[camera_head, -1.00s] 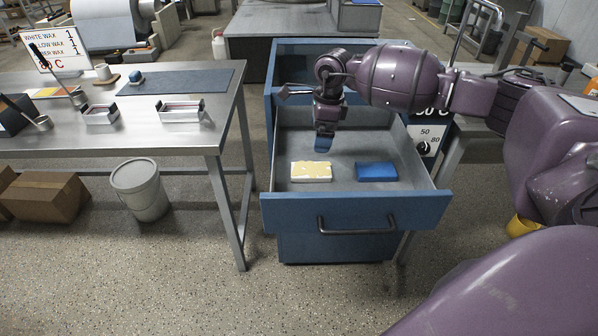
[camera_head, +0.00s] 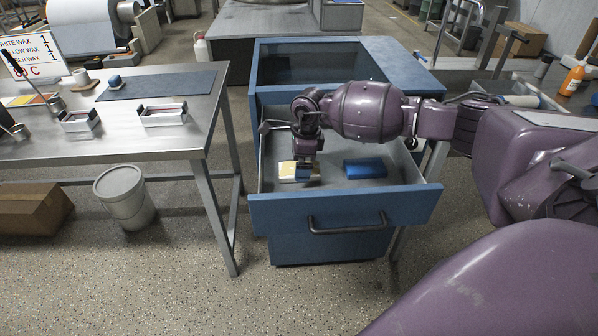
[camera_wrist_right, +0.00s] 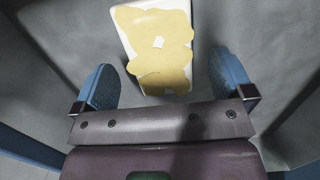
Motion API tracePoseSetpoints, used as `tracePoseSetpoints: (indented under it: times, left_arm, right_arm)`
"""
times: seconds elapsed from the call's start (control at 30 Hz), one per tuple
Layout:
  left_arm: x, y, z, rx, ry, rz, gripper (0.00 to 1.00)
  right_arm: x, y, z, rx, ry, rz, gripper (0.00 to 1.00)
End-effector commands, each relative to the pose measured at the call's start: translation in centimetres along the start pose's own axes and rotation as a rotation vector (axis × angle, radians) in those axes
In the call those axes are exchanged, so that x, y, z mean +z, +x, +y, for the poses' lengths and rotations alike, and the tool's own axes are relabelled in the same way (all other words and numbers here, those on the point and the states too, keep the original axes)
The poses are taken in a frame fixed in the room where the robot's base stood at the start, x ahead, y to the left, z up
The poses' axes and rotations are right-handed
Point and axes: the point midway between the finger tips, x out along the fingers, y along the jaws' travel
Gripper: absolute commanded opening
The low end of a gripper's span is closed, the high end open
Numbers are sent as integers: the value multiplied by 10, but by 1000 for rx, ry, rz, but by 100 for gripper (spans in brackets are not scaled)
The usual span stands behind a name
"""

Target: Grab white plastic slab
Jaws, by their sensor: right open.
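The white slab (camera_head: 287,171) lies flat in the open blue drawer, its top mostly covered by a yellow patch. It also shows in the right wrist view (camera_wrist_right: 160,50), with white edges around the yellow. My right gripper (camera_head: 306,172) is low in the drawer over the slab's right part and hides some of it. In the right wrist view its two blue fingers (camera_wrist_right: 163,85) are open, one on each side of the slab's near end, with gaps on both sides. My left gripper is not in view.
A blue block (camera_head: 365,168) lies in the drawer to the right of the slab. The drawer's front wall (camera_head: 345,208) and side walls surround both. A steel table (camera_head: 150,140) with trays stands at the left, and a bucket (camera_head: 124,197) is below it.

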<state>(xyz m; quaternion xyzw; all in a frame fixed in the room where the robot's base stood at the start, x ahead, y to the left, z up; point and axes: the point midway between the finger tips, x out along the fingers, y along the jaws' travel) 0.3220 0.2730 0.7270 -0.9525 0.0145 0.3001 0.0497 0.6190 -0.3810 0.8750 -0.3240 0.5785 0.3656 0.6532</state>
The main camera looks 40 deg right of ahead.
Motion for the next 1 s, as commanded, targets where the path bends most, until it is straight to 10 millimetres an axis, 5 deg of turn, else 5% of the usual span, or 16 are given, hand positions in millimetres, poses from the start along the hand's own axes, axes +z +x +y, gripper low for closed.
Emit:
tracePoseSetpoints:
  times: [0.13,0.37,0.77,1.0]
  left_arm:
    - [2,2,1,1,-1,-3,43]
    - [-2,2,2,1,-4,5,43]
    - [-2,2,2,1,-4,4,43]
    - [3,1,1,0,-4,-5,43]
  right_arm:
    - [0,19,0,2,1,1,99]
    - [0,21,0,-1,1,0,99]
    - [0,21,0,0,1,0,42]
    - [0,19,0,-1,1,0,42]
